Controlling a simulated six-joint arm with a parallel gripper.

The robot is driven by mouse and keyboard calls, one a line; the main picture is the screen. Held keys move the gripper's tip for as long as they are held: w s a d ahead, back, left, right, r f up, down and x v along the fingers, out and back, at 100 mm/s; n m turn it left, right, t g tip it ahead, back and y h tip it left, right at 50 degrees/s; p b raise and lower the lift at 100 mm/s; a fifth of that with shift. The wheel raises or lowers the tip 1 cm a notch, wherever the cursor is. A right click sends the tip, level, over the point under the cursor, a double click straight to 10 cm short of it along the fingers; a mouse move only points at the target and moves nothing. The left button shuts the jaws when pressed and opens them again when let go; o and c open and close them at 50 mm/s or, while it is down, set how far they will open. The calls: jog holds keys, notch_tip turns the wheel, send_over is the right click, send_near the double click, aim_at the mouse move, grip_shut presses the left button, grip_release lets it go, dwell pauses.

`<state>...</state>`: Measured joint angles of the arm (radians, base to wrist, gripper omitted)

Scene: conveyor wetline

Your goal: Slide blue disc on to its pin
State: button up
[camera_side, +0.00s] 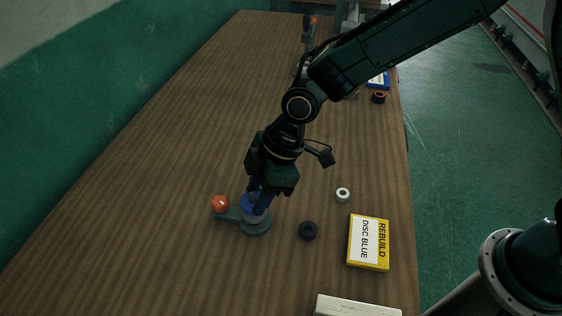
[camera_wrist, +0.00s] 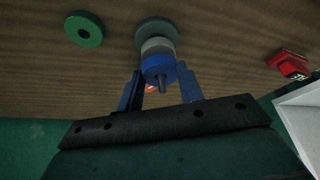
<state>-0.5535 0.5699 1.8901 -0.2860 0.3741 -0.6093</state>
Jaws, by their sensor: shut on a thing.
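The blue disc (camera_wrist: 158,67) is between the fingers of my gripper (camera_wrist: 159,82), which is shut on its sides. It also shows partly behind the fingers in the side view (camera_side: 247,203). The thin pin (camera_wrist: 162,85) pokes out through the middle of the blue disc, so the disc is around the pin. A grey disc (camera_wrist: 156,45) lies under it on the round grey-green base (camera_wrist: 155,27). The base (camera_side: 256,229) stands on the table. I cannot tell whether the blue disc touches the grey one. In the side view my gripper (camera_side: 257,203) points down over the base.
An orange ball (camera_side: 220,203) sits on an arm of the base. A dark ring (camera_side: 307,231), a white ring (camera_side: 343,195) and a yellow card reading REBUILD DISC BLUE (camera_side: 368,242) lie to the right. The table's left is clear. A red object (camera_wrist: 289,65) shows in the wrist view.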

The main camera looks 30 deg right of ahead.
jog(key=shift+f, duration=0.7)
jog(key=o, duration=1)
jog(key=shift+o, duration=0.2)
jog(key=shift+r, duration=0.1)
jog(key=v, duration=1.3)
jog(key=shift+d+r, duration=0.15)
jog(key=shift+r, duration=0.2)
